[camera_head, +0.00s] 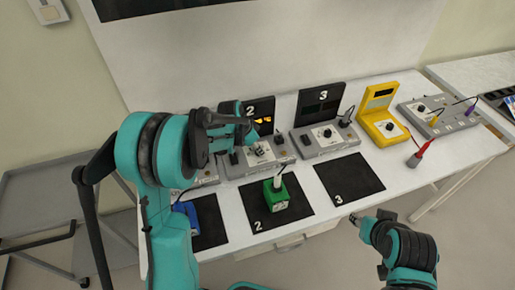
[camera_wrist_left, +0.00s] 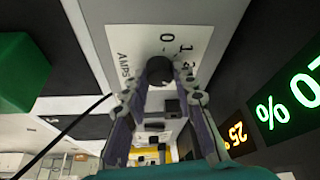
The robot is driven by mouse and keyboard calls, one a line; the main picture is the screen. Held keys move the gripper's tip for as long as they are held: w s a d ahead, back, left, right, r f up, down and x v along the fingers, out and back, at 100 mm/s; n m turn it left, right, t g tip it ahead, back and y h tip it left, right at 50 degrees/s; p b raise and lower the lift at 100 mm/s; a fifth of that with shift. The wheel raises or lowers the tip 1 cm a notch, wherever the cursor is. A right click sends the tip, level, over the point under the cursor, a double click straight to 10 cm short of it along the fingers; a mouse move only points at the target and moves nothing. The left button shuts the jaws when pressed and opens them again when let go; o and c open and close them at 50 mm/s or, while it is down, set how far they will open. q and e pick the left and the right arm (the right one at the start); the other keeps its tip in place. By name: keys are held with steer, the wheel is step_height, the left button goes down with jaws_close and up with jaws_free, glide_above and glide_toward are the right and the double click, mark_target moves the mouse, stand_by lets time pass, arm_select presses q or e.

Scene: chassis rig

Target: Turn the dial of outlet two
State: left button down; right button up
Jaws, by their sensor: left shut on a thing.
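Outlet two (camera_head: 284,152) is a grey box on the white table, with a dark display (camera_head: 262,109) marked 2 behind it. Its black dial (camera_wrist_left: 160,70) sits on a white plate marked AMPS in the left wrist view. My left gripper (camera_wrist_left: 158,85) is shut on this dial, one finger on each side. In the head view my left gripper (camera_head: 250,140) partly covers the outlet. The display in the left wrist view (camera_wrist_left: 285,105) shows green and orange percent figures, the orange one reading 25. My right gripper (camera_head: 368,219) hangs empty near the table's front edge; its jaw opening is unclear.
A green block (camera_head: 276,197) with a plug stands on black mat 2 (camera_head: 298,208). Mat 3 (camera_head: 350,178) is empty. Outlet three (camera_head: 322,138), a yellow meter (camera_head: 379,99) and a grey power strip (camera_head: 440,116) stand to the right. A blue block (camera_head: 186,212) is at left.

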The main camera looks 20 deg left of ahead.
arm_select(q)
steer(key=c, duration=1.2)
jaws_free()
steer(key=shift+r, duration=0.1)
steer(key=v, duration=1.1)
steer(key=shift+s+a+r, duration=0.1)
steer(key=shift+r, duration=0.25)
steer(key=s+d+n+t+y, duration=0.1)
steer(key=s+n, duration=0.1)
steer(key=s, duration=0.5)
steer(key=s+d+r+n+t+y, duration=0.1)
steer(key=s+n, duration=0.2)
steer(key=s, duration=0.5)
steer(key=s+d+n+t+y, duration=0.1)
steer(key=s+n, duration=0.2)
steer(key=s, duration=0.4)
steer(key=shift+s+d+r+t, duration=0.2)
steer(key=shift+r+t, duration=0.1)
steer(key=shift+t, duration=0.1)
